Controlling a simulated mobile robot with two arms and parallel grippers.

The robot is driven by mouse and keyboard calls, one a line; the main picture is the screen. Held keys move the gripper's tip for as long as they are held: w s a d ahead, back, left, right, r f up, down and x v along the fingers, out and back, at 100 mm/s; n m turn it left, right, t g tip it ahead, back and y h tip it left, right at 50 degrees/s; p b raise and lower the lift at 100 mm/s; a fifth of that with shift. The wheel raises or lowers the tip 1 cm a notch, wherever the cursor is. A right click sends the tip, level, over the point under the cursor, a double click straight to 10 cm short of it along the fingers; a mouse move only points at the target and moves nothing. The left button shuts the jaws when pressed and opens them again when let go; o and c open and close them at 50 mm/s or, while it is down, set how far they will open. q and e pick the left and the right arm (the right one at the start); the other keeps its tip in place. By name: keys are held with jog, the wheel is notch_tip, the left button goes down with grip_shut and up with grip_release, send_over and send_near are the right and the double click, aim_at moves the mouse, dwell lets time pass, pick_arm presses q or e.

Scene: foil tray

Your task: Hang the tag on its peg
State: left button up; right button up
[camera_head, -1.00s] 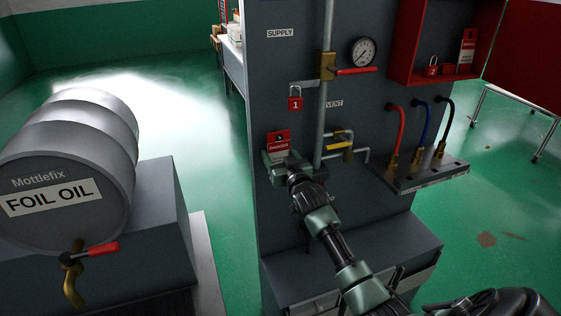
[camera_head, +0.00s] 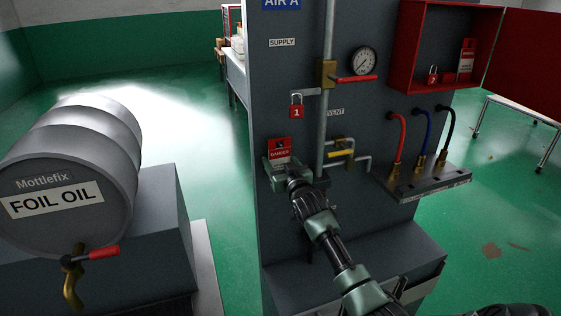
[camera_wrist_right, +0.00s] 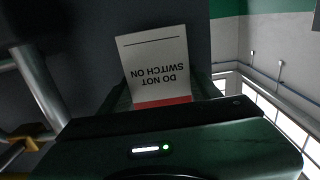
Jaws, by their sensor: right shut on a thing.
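The tag (camera_head: 279,147) is a red and white card marked DANGER, upright close to the front of the grey panel. My right gripper (camera_head: 281,165) is shut on its lower part, at the panel's left side below the padlock numbered 1. In the right wrist view the tag (camera_wrist_right: 155,62) appears upside down, reading DO NOT SWITCH ON, and its lower part is hidden by the gripper body. The peg cannot be made out; I cannot tell whether the tag touches one. My left gripper is not in view.
The padlock (camera_head: 297,112) hangs above the tag. A vertical pipe (camera_head: 326,120) and a brass vent valve (camera_head: 341,146) stand just right of the gripper. A hose shelf (camera_head: 425,183) and open red cabinet (camera_head: 402,82) are farther right.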

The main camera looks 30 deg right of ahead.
jog(key=shift+w+d+r, duration=0.1)
jog(key=shift+r, duration=0.15)
jog(key=o, duration=1.2)
jog(key=shift+o, duration=0.9)
jog(key=shift+d, duration=0.2)
jog(key=shift+a, duration=0.2)
jog(key=shift+f, duration=0.1)
